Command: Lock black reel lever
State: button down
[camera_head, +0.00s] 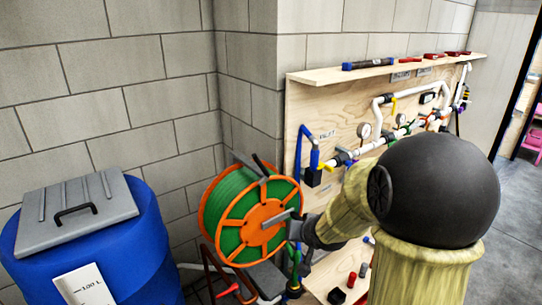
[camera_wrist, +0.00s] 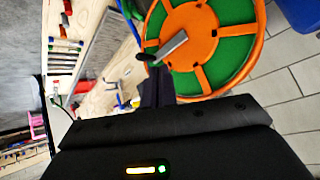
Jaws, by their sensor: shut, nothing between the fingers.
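The hose reel (camera_head: 217,207), with green hose and orange spoked sides, stands in the corner. It also shows at the top of the wrist view (camera_wrist: 215,72). A short black lever (camera_head: 260,164) sticks up at its top rim beside a grey bar. A grey crank arm (camera_head: 276,219) crosses the reel's face; in the wrist view the crank arm (camera_wrist: 172,47) has a dark knob (camera_wrist: 147,57) at its outer end. My gripper (camera_head: 294,229) is shut and empty in front of the reel's right side, close to the crank. I cannot tell whether they touch.
A blue barrel (camera_head: 120,245) with a grey lid (camera_head: 75,212) stands left of the reel. A wooden panel (camera_head: 340,122) with pipes, valves and gauges is behind my arm. A shelf (camera_head: 385,64) above it holds tools. Small red and black parts lie low right of the reel.

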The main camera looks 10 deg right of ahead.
aim_at(261, 166)
jog(key=w+d+r+t+y+p, duration=0.1)
jog(key=w+r+y+p, duration=0.1)
jog(key=r, duration=0.3)
jog(key=w+d+r+m+t+y+p, duration=0.1)
jog(key=w+d+r+t+y, duration=0.1)
jog(key=r+y, duration=0.2)
jog(key=w+d+r+m+t+y+p, duration=0.1)
jog(key=w+d+r+t+y+p, duration=0.1)
jog(key=r, duration=0.5)
jog(key=shift+y+p, duration=0.3)
jog(key=shift+y, duration=0.3)
jog(key=shift+r, duration=0.1)
jog(key=s+a+f+p+x, duration=0.1)
jog(key=a+p+x, duration=0.1)
jog(key=x, duration=1.1)
jog(key=shift+s+p, duration=0.2)
jog(key=shift+p, duration=0.5)
jog(key=shift+d+f, duration=0.15)
